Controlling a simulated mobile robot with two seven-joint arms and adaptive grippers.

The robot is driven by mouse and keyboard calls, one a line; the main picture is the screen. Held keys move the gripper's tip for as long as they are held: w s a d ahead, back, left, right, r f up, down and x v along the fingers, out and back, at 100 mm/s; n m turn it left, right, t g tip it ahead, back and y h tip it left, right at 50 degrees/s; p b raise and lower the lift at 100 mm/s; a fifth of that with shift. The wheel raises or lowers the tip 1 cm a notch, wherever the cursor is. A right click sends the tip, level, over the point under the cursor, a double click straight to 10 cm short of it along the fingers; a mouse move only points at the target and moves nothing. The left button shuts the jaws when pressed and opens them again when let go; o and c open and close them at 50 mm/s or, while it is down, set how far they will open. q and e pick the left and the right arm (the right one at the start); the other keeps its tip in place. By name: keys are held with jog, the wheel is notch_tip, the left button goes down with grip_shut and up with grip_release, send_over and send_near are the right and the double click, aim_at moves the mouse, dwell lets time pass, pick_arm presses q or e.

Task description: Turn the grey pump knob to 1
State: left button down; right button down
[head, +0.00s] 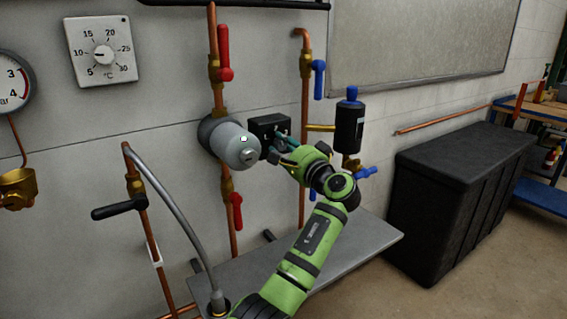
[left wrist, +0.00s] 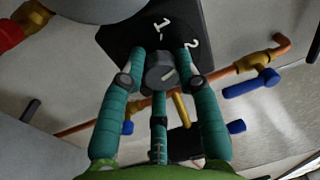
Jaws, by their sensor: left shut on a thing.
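The grey pump knob (left wrist: 158,74) sits on the black control box of the pump in the left wrist view. White digits 1 and 2 mark the box (left wrist: 178,28). The knob's white pointer line slants to the upper right, nearer the side of 2 than of 1. My left gripper (left wrist: 161,64) is shut on the knob, with one teal finger on each side. In the head view, my left gripper (head: 284,143) reaches the box (head: 262,124) beside the grey pump body (head: 231,141) and hides the knob. My right gripper is not in view.
Copper pipes with red valve handles (head: 224,54) run above and below the pump. A black bottle-shaped unit (head: 350,127) and a blue handle (head: 319,80) are to the right. A grey shelf (head: 345,246) lies below my arm. A black chest (head: 452,200) stands right.

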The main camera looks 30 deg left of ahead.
pick_arm(q)
jog(key=shift+f+n+b, duration=0.2)
jog(key=shift+n+b, duration=0.35)
jog(key=shift+n, duration=0.05)
jog(key=shift+n+g+b, duration=0.3)
jog(key=shift+n+b, duration=0.75)
jog(key=shift+n, duration=0.05)
jog(key=shift+n+b, duration=0.85)
jog(key=shift+n, duration=0.05)
jog(key=shift+r+n+g+b, duration=0.1)
jog(key=shift+n+g+b, duration=0.3)
jog(key=shift+n+b, duration=1.05)
jog(key=shift+n, duration=0.75)
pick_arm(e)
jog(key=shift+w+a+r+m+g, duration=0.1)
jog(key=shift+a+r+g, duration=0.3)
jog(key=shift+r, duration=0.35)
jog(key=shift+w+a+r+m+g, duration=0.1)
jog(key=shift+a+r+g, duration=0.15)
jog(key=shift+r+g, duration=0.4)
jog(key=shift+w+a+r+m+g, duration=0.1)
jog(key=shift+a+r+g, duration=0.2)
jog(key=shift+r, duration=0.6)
pick_arm(q)
jog(key=c, duration=0.9)
grip_release()
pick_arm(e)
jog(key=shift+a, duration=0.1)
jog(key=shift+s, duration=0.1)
